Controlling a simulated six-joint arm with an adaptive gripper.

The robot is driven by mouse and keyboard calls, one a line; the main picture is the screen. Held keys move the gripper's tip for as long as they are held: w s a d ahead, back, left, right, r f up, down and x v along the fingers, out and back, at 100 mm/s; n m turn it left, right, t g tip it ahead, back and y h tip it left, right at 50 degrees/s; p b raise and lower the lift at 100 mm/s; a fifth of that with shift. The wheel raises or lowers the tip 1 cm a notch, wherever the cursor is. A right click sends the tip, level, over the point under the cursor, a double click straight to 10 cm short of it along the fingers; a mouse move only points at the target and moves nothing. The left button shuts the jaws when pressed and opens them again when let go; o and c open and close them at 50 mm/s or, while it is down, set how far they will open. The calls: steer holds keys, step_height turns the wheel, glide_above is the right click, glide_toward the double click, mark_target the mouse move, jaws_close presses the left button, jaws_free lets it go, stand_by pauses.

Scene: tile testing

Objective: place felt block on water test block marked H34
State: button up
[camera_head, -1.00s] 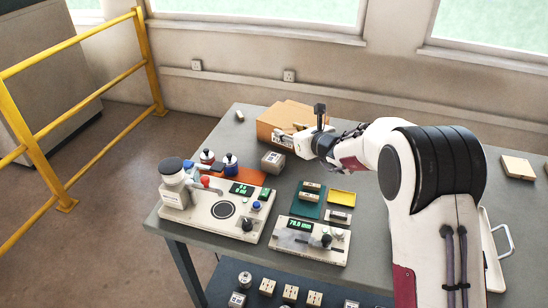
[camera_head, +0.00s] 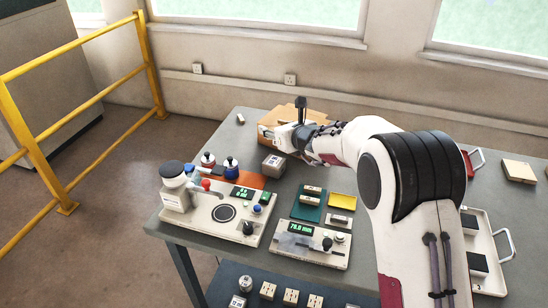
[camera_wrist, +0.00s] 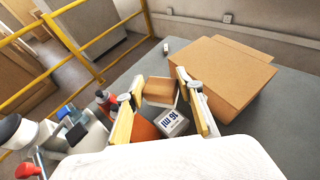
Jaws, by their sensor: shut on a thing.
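My gripper (camera_wrist: 160,88) is shut on a brown block, which I take as the felt block (camera_wrist: 159,91), held between its two fingers. In the head view my gripper (camera_head: 277,137) is beside the cardboard box, and the felt block cannot be made out there. A grey block with a white printed label (camera_wrist: 173,123) sits on the table just below the felt block in the wrist picture. The grey block also shows in the head view (camera_head: 273,164), near the gripper. I cannot read its marking surely. Whether the felt block touches it cannot be told.
A cardboard box (camera_wrist: 228,75) stands close to the right finger in the wrist view. Bottles (camera_head: 231,166) on an orange mat (camera_head: 248,180), a tester (camera_head: 207,222) and a gauge (camera_head: 312,247) stand nearer. A white tray (camera_head: 493,280) with dark blocks is at right.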

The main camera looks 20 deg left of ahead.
glide_above(274, 162)
steer(key=shift+w+f, duration=0.15)
steer(key=shift+f, duration=2.7)
steer(key=shift+f, duration=0.1)
steer(key=shift+f, duration=1.8)
steer(key=shift+f, duration=0.1)
steer(key=o, duration=1)
steer(key=shift+o, duration=0.2)
steer(key=shift+v, duration=1.05)
steer(key=v, duration=1)
